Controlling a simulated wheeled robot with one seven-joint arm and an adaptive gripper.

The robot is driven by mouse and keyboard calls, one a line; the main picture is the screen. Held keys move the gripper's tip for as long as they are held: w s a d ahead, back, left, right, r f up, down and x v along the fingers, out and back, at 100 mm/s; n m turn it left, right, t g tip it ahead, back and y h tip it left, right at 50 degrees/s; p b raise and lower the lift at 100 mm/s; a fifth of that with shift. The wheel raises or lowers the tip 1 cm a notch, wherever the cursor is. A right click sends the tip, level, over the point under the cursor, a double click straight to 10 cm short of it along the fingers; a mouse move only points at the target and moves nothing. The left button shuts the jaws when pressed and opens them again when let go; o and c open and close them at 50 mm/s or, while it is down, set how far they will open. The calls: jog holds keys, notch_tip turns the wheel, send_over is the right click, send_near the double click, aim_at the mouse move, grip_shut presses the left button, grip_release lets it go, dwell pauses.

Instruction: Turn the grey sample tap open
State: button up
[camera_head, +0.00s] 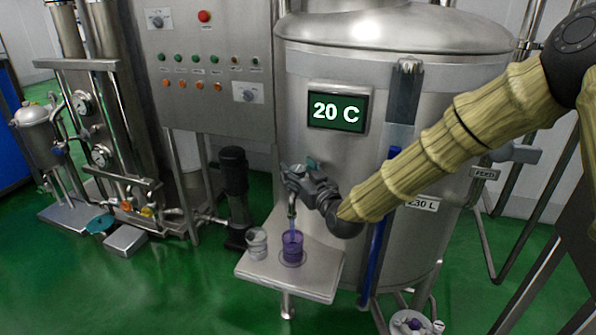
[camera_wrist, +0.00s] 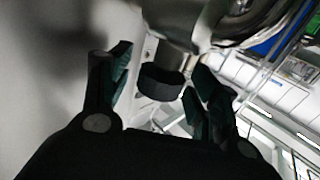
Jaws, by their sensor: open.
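The sample tap (camera_head: 291,204) sticks out from the front of the steel tank, its spout pointing down. My gripper (camera_head: 305,172) is at the tap and covers most of its upper part in the head view. In the wrist view, a dark grey knob (camera_wrist: 160,83) on a metal stem stands between the two spread fingers of my gripper (camera_wrist: 160,64). Gaps show on both sides of it, so the fingers are open around it. A purple cup (camera_head: 292,248) stands under the spout, with a thin bluish-purple streak between spout and cup.
The cup stands on a small steel shelf (camera_head: 315,284) beside a clear cup (camera_head: 257,243). The tank (camera_head: 440,110) has a display (camera_head: 338,108) reading 20 C. A control panel (camera_head: 215,65) and pipework are at the left. Green floor lies open at the lower left.

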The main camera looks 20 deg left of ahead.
jog(key=v, duration=1.1)
jog(key=shift+s+d, duration=0.2)
jog(key=shift+s, duration=0.05)
jog(key=s+d+f+m+g+h, duration=0.2)
jog(key=s+d+f, duration=0.3)
jog(key=f, duration=0.6)
jog(key=s+d+f+m+g+h, duration=0.1)
jog(key=s+d+f+g+h, duration=0.15)
jog(key=d+f, duration=0.55)
jog(key=s+d+f+m+g+h, duration=0.1)
jog(key=s+d+f+m+h, duration=0.25)
jog(key=f, duration=0.95)
jog(key=s+d+f+m+g+h, duration=0.1)
jog(key=s+d+f, duration=0.3)
jog(key=s, duration=0.5)
jog(key=s+d+f+g+h, duration=0.2)
jog(key=s+d+f+g, duration=0.2)
jog(key=s+d, duration=0.5)
jog(key=s+d+f+m+g+h, duration=0.1)
jog(key=s+d+f+g, duration=0.1)
jog(key=s+d+f, duration=0.4)
jog(key=s+d, duration=0.1)
jog(key=s, duration=0.3)
jog(key=shift+s+d+m+h, duration=0.2)
jog(key=shift+s+m+h, duration=0.1)
jog(key=shift+s+m, duration=0.1)
